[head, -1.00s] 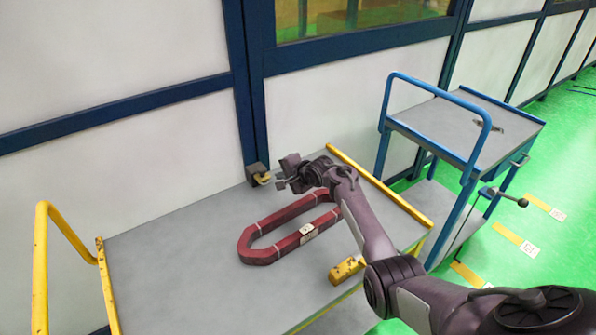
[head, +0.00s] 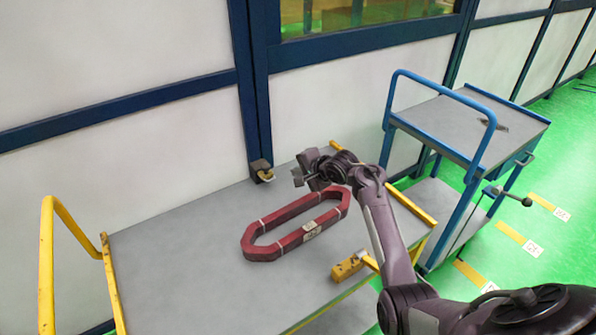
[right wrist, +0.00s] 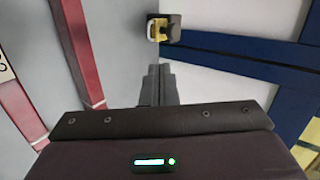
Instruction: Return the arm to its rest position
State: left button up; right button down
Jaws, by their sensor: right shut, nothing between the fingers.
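My right arm reaches in from the lower right in the head view. Its gripper (head: 300,176) is above the far part of the grey cart top, beyond the red coil. The gripper is shut and empty; its closed fingers also show in the right wrist view (right wrist: 158,88). The red stator coil (head: 278,243), a long loop with white ties and a label, lies flat on the cart top. Parts of it show at the left of the right wrist view (right wrist: 85,65). My left gripper is not in view.
The grey cart (head: 180,262) has yellow rails. A dark block with a yellow piece (head: 261,171) stands at its wall-side edge. A yellow block (head: 347,267) sits at its near right edge. A blue trolley (head: 455,128) carrying a small dark tool (head: 493,125) stands at right.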

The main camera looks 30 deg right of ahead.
dwell(0.3)
jog(key=s+a+f+n+g+h, duration=0.2)
jog(key=s+a+f+n, duration=0.15)
jog(key=s, duration=0.45)
jog(key=s+a+f+n+g+h, duration=0.1)
jog(key=s+a+f+n, duration=0.1)
jog(key=s+n, duration=0.4)
jog(key=s+a+r+n+g, duration=0.2)
jog(key=s+a+n, duration=0.25)
jog(key=s, duration=0.65)
jog(key=s+a+r+n+g, duration=0.25)
jog(key=s+a, duration=0.25)
jog(key=s, duration=0.7)
notch_tip(320, 180, down, 32)
jog(key=s, duration=0.2)
jog(key=s+d+f+n+g, duration=0.1)
jog(key=s+d+f+g, duration=0.1)
jog(key=s+f, duration=1.4)
jog(key=s+d, duration=0.1)
jog(key=s, duration=0.2)
jog(key=shift+d+f, duration=0.15)
jog(key=shift+d, duration=0.05)
